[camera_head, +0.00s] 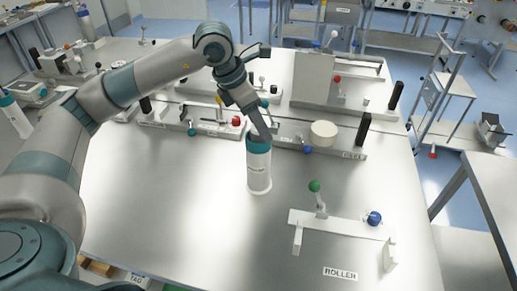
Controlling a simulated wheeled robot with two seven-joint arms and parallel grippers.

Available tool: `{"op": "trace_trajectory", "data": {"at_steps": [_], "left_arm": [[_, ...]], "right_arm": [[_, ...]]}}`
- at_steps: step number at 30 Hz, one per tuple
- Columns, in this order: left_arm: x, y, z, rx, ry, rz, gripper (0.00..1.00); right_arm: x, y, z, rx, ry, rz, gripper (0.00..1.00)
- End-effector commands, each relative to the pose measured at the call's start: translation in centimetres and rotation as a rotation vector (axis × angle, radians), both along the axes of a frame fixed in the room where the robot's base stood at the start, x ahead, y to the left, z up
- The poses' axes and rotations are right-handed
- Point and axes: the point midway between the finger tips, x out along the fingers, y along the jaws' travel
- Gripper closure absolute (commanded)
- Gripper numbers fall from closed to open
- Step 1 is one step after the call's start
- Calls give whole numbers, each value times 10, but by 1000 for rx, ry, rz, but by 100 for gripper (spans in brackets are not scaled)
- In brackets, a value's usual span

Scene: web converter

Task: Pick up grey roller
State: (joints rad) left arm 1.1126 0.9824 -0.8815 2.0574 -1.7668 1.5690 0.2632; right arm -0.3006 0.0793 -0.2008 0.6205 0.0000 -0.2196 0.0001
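I cannot pick out a clear grey roller. A pale bracket (345,226) with a green knob (314,186) and a blue knob (374,218) stands behind the label "ROLLER" (340,273) at the table's front right. An upright white cylinder with a teal top (258,172) stands near the table's middle. My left gripper (262,128) points down at its top and overlaps it in the picture. I cannot tell whether they touch or whether the fingers are open. My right gripper is not in view.
Pale fixtures with red, blue and teal knobs line the table's (190,220) back. One bears a cream disc (323,133) and a black post (363,130). The middle front of the table is clear. A second table (490,165) stands at the right, across a gap.

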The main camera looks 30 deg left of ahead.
Motion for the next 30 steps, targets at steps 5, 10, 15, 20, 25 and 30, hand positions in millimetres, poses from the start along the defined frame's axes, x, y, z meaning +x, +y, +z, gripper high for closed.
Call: {"op": "trace_trajectory", "data": {"at_steps": [5,10,15,20,25,30], "left_arm": [[1,-1,-4,1,-1,0,46],[1,-1,-4,1,-1,-1,46],[1,-1,-4,0,0,-1,46],[1,-1,-4,0,0,-1,77],[1,-1,-3,0,-2,-1,100],[1,-1,-3,0,-2,-1,100]], "right_arm": [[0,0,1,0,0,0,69],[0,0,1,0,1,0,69],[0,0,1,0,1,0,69],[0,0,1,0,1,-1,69],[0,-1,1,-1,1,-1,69],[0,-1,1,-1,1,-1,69]]}}
